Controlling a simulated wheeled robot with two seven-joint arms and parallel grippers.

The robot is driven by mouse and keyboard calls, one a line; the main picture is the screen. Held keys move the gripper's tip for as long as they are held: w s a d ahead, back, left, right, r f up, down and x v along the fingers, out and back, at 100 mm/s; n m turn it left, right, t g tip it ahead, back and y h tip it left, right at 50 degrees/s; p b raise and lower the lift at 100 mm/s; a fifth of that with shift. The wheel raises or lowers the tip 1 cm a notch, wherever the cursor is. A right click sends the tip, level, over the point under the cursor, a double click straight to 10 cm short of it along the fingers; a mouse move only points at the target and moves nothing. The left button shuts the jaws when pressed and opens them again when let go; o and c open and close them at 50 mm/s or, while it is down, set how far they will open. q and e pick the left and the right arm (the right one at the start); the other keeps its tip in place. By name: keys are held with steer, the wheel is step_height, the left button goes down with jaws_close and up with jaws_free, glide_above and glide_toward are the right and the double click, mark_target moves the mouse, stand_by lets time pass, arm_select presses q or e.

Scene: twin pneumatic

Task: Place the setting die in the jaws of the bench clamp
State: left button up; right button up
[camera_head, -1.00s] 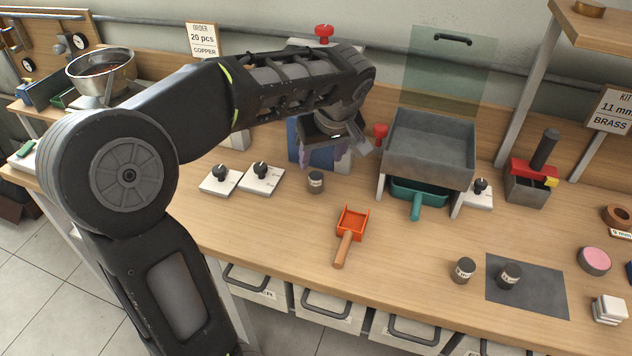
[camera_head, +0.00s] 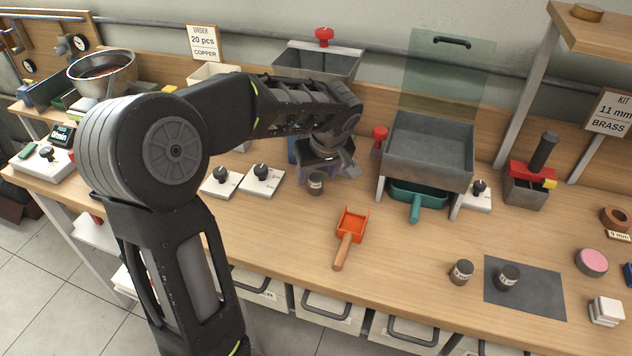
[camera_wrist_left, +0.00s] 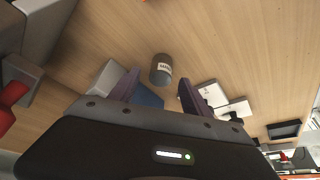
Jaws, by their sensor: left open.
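A small dark grey cylinder with a pale label, which looks like the setting die (camera_head: 316,184), stands upright on the bench. It shows in the left wrist view (camera_wrist_left: 161,69), beyond the fingertips and roughly between them. My left gripper (camera_head: 324,170) is open and empty, pointing down just behind and above this cylinder. Its two purple fingers show in the wrist view (camera_wrist_left: 158,92). A grey block with a red top and black upright handle (camera_head: 528,183) stands at the right; I cannot tell if it is the bench clamp. A blue body behind my gripper is mostly hidden.
Two similar cylinders stand at the right, one (camera_head: 461,272) on wood, one (camera_head: 508,277) on a dark mat (camera_head: 545,298). An orange scoop (camera_head: 350,226) lies at the front. A grey tray (camera_head: 430,150) stands right of my gripper. White knob boxes (camera_head: 261,181) stand left.

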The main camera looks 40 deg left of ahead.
arm_select(q)
steer(key=shift+f, duration=0.3)
stand_by(0.4)
jaws_close()
stand_by(0.4)
steer(key=shift+r, duration=0.1)
